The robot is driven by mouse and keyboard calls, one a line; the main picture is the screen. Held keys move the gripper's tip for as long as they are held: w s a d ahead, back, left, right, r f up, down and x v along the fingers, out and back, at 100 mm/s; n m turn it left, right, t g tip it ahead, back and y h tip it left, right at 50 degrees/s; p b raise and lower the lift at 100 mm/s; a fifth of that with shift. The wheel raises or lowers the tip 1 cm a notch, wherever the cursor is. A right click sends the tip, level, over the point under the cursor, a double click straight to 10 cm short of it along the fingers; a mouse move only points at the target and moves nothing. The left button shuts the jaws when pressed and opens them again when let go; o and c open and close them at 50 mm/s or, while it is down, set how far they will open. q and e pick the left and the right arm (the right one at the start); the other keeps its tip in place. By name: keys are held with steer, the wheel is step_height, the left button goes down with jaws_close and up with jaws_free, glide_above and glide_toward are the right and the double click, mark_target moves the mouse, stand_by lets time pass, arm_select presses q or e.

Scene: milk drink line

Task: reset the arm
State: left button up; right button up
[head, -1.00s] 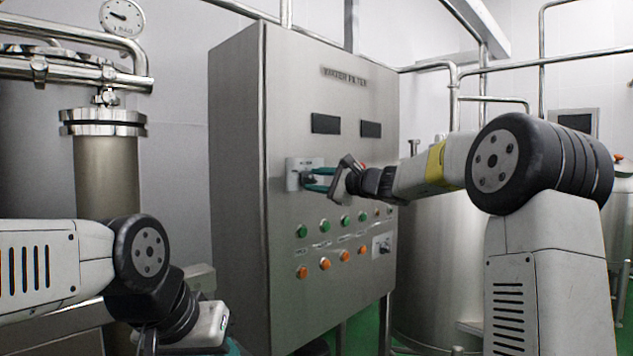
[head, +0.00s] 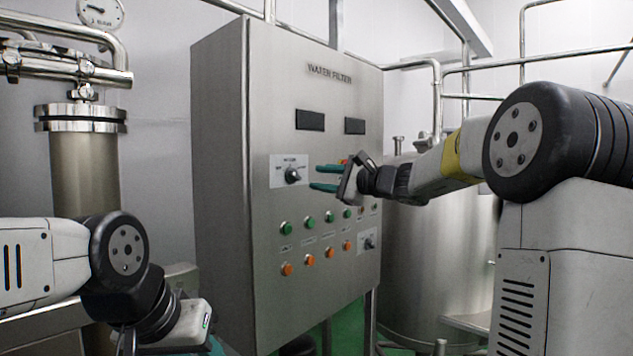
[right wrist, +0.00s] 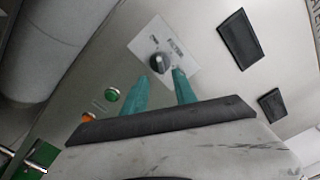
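The steel control cabinet (head: 222,190), labelled WATER FILTER, stands in the middle of the head view. Its upper rotary knob (head: 292,175) is black on a light plate; it also shows in the right wrist view (right wrist: 159,62). My right gripper (head: 314,177) is open and empty, its two green fingers apart. It is to the right of the knob, clear of it, and its fingers (right wrist: 160,76) point towards the panel in the right wrist view. My left gripper (head: 212,346) is at the bottom left of the head view, and its fingertips are cut off by the frame.
Green buttons (head: 308,223) and orange buttons (head: 308,260) sit below the knob, with a second knob (head: 368,242) at the lower right. Two dark displays (head: 310,120) are above. A steel tank (head: 430,270) stands right of the cabinet. Pipes and a filter column (head: 85,175) are on the left.

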steer(key=s+a+f+n+g+h, duration=0.1)
steer(key=s+a+f+n+g, duration=0.1)
steer(key=s, duration=0.3)
steer(key=s+a+f+n+g, duration=0.1)
steer(key=s+f+n, duration=0.2)
steer(key=s, duration=0.3)
steer(key=s+d+f+n+g+h, duration=0.1)
steer(key=s+d+f+n+h, duration=0.3)
steer(key=s+f, duration=0.5)
steer(key=s+d+f+n+g+h, duration=0.2)
steer(key=s+d+f+n+h, duration=0.3)
steer(key=s+f, duration=0.4)
steer(key=s+d+n, duration=0.1)
steer(key=s+d, duration=0.1)
steer(key=s, duration=0.5)
steer(key=shift+d+g+h, duration=0.2)
steer(key=shift+g+h, duration=0.1)
steer(key=shift+f, duration=0.1)
